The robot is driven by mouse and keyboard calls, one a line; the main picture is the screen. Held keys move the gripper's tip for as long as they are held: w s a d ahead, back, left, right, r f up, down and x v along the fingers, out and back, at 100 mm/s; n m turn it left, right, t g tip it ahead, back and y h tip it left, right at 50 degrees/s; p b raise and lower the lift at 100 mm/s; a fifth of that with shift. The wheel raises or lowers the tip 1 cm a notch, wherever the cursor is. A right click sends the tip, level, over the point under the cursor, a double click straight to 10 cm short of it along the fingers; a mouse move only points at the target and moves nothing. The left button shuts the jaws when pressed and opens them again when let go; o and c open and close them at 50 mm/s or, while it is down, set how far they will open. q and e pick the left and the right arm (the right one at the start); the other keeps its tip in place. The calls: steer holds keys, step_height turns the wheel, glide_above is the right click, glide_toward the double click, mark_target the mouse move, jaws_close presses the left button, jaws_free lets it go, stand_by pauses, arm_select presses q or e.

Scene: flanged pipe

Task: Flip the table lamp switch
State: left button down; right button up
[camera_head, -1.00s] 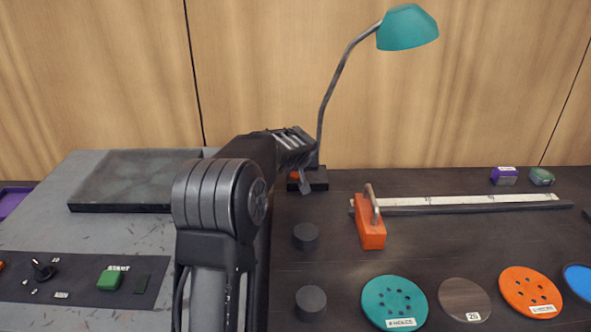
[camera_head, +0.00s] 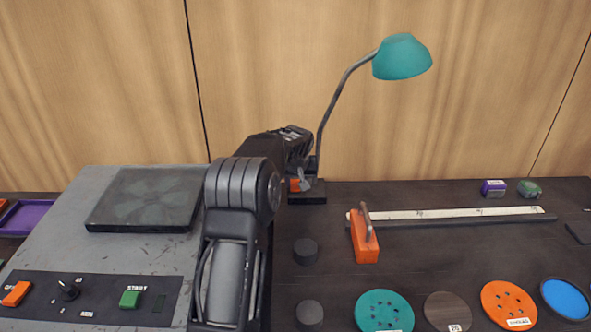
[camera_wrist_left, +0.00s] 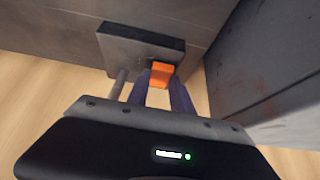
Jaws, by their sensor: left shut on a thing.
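The table lamp has a teal shade (camera_head: 402,57), a thin curved grey stem and a dark square base (camera_head: 307,197) at the back of the table. An orange switch (camera_head: 294,185) sits on the base; it also shows in the left wrist view (camera_wrist_left: 162,75). My left gripper (camera_head: 304,183) is at the base. In the left wrist view its two fingers (camera_wrist_left: 159,83) are on either side of the switch, shut on it. My arm hides part of the base area in the head view. My right gripper is not in view.
A grey machine (camera_head: 110,255) with a START button panel stands at the left, close beside my left gripper. An orange-ended straight bar (camera_head: 450,215) lies to the right. Two black knobs (camera_head: 306,251) and several coloured discs (camera_head: 385,312) lie in front. A wooden wall is behind.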

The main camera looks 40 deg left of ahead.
arm_select(q)
steer(key=shift+a+r, duration=0.1)
steer(key=c, duration=1.1)
jaws_free()
steer(key=b+v, duration=0.2)
steer(key=v, duration=0.5)
steer(key=shift+r, duration=0.35)
